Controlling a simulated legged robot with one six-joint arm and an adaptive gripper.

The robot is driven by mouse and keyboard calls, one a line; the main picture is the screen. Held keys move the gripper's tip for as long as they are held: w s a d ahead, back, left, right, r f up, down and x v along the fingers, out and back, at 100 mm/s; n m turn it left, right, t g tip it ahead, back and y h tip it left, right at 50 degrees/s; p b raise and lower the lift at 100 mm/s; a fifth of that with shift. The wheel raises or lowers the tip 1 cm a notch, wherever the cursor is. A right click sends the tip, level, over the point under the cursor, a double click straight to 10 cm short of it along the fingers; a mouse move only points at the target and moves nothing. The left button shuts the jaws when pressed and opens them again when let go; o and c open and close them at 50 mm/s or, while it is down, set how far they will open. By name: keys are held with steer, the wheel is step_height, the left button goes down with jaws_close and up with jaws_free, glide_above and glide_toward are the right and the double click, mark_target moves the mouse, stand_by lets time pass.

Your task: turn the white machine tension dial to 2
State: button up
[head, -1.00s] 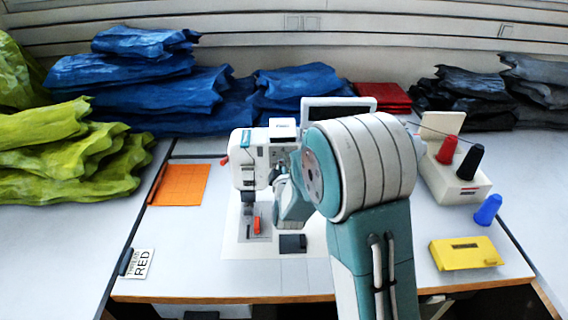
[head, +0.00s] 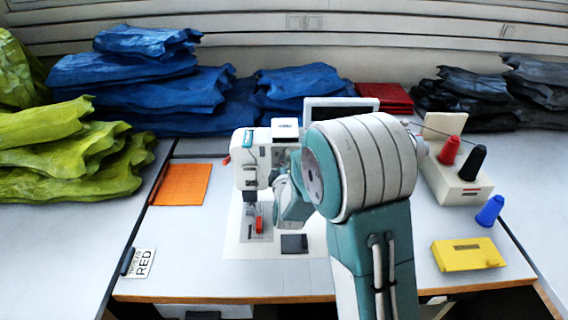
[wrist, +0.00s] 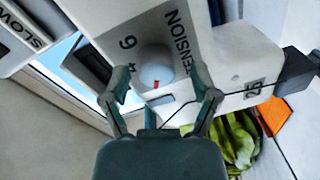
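The white sewing machine (head: 250,170) stands on the table in the head view, partly hidden behind my arm. In the wrist view, its tension dial (wrist: 156,68) is a pale round knob with a short red mark on its lower edge in the picture. The word TENSION (wrist: 179,42) is printed beside it, with digits on the other side. A digit 2 by the dial cannot be made out. My gripper (wrist: 159,78) is open, its fingertips on either side of the dial with gaps showing. My gripper is hidden in the head view.
A panel marked SLOW (wrist: 20,32) is close by in the wrist view.

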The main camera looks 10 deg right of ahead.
steer(key=shift+s+d, duration=0.1)
steer(key=shift+s, duration=0.05)
steer(key=s+a, duration=0.2)
steer(key=s, duration=0.9)
steer(key=shift+s+r, duration=0.25)
steer(key=shift+r, duration=0.05)
steer(key=s+r+m+g+y, duration=0.1)
steer(key=s+r+m+g, duration=0.2)
steer(key=s, duration=0.5)
steer(key=s+d+r+m+g, duration=0.1)
steer(key=s+r+m+g, duration=0.2)
steer(key=s, duration=0.5)
steer(key=s+d+r+m+g+y, duration=0.1)
steer(key=s+r+m+g, duration=0.2)
steer(key=s+m+g, duration=0.2)
steer(key=s+m, duration=0.1)
steer(key=s, duration=0.2)
steer(key=shift+s+d+r+y, duration=0.2)
steer(key=shift+s+r+y, duration=0.1)
steer(key=shift+r, duration=0.05)
